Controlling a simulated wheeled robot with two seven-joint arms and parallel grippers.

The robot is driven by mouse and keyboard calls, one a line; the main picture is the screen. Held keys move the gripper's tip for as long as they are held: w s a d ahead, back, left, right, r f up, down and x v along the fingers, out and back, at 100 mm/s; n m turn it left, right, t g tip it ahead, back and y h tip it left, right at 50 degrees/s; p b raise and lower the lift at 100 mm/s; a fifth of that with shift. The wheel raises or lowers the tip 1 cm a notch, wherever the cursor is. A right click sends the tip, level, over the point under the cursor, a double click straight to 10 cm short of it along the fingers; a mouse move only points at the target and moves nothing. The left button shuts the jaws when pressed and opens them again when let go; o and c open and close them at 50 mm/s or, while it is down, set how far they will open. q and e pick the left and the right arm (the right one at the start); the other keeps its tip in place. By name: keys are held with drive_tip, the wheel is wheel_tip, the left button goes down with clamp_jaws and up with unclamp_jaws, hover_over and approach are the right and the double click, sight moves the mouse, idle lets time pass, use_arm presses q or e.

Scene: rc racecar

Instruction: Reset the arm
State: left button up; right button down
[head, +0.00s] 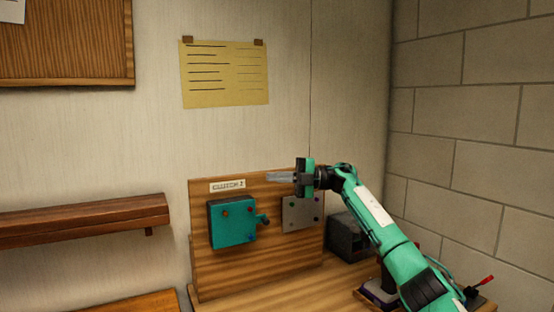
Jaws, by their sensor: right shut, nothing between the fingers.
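My right arm comes in from the lower right, green with black joints. My right gripper (280,177) points left, in front of the upper edge of an upright wooden board (270,265). Its fingers are together and hold nothing. A teal box (232,224) with a small lever on its right side is fixed to the board, below and left of the gripper. A grey metal plate (302,213) with several dark dots is on the board just below the gripper. My left gripper is not in view.
A dark box (347,238) stands right of the board, partly behind my arm. An object with a red tip (487,281) is at the lower right. A wooden shelf (85,220) is on the left wall. A yellow paper (224,75) hangs above. Bare table (285,292) shows in front.

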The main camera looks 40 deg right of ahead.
wheel_tip(320, 180, up, 6)
drive_tip(key=shift+f, duration=0.1)
idle(0.4)
